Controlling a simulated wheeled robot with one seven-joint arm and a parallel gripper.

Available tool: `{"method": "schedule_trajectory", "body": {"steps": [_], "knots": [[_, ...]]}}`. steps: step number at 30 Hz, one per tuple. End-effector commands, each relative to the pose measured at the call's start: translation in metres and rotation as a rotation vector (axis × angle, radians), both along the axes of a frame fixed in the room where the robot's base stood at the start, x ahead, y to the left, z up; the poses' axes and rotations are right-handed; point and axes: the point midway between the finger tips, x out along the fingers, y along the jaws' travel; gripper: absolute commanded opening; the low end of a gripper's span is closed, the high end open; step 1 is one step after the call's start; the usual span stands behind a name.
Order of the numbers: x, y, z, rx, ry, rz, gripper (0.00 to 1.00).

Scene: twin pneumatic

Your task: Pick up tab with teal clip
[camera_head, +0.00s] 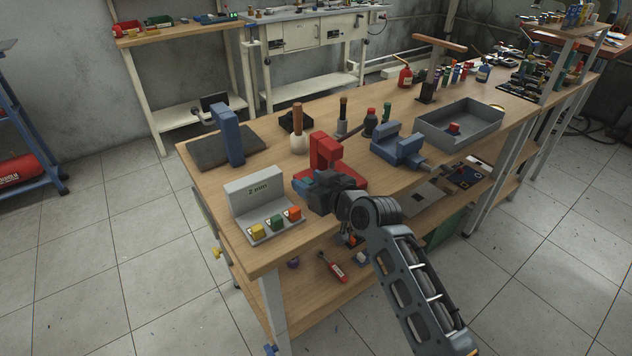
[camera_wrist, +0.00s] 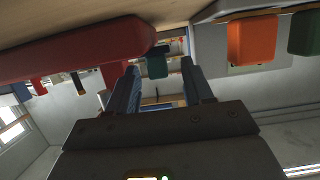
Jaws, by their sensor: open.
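A small teal block (camera_wrist: 157,64), which looks like the teal clip, shows just beyond and between my fingertips in the wrist view. The tab it belongs to cannot be told apart clearly. In the head view I cannot make out the teal clip; my gripper and arm may hide it. My gripper (camera_wrist: 160,78) is open, with its two blue fingers apart. I cannot tell whether either finger touches the teal block. In the head view my gripper (camera_head: 303,186) is low over the bench, between the red stand and the grey "2 mm" holder.
The red stand (camera_head: 325,153) is close behind my gripper. The grey holder (camera_head: 252,192) carries yellow (camera_head: 257,231), green (camera_head: 277,223) and orange (camera_head: 294,214) blocks close by. A blue vise (camera_head: 397,148) and a grey tray (camera_head: 440,133) stand farther right on the wooden bench (camera_head: 395,185).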

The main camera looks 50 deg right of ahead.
Motion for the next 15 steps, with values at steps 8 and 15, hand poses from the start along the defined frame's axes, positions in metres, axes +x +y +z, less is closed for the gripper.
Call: {"method": "schedule_trajectory", "body": {"steps": [8,15], "knots": [[0.0002,-0.0003,-0.0003,0.0,0.0,0.0,0.43],[0.0,-0.0002,-0.0001,0.0,0.0,0.0,0.2]]}}
